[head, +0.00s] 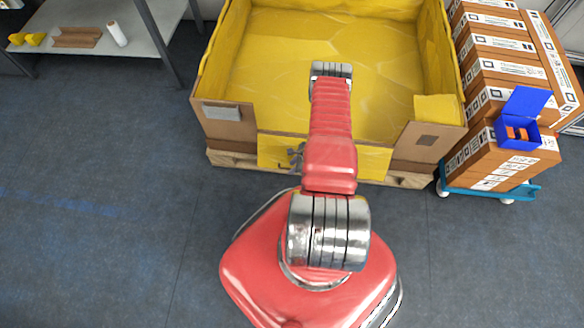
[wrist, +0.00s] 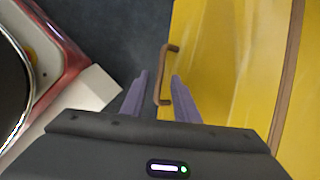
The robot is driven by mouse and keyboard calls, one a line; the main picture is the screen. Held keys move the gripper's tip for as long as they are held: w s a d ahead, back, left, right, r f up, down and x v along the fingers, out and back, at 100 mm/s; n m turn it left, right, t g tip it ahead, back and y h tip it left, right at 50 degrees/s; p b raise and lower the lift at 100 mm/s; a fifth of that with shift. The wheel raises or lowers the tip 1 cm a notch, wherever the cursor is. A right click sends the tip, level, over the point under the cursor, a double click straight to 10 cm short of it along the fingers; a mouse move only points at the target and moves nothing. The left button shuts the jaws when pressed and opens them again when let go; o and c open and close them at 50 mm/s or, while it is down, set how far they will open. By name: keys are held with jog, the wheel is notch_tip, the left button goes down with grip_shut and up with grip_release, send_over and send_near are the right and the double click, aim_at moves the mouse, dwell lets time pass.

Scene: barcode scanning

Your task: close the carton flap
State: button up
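A large carton (head: 228,131) with a yellow lining stands on a pallet. At its front, between two brown corner parts, hangs the flap (head: 372,163) with its yellow face showing, partly hidden by my red arm. In the wrist view, the yellow flap (wrist: 225,75) fills the right side, with a brown edge. A brown handle (wrist: 165,75) sits at the flap's left edge. My gripper (wrist: 159,80) is open, its two purple fingers on either side of the handle, the right finger closer to it. In the head view, my gripper (head: 296,157) is small at the flap's left part.
Orange boxes (head: 500,75) are stacked at the right on a blue trolley (head: 490,190), with a blue open bin (head: 519,133) on top. A grey shelf (head: 90,30) with a white roll (head: 117,33) stands at upper left. The floor at left is clear.

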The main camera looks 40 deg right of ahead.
jog(key=shift+w+a+f, duration=0.1)
jog(key=shift+w+f, duration=0.1)
jog(key=shift+f, duration=0.2)
jog(key=shift+c, duration=0.5)
jog(key=c, duration=0.6)
grip_shut()
jog(key=shift+a, duration=0.15)
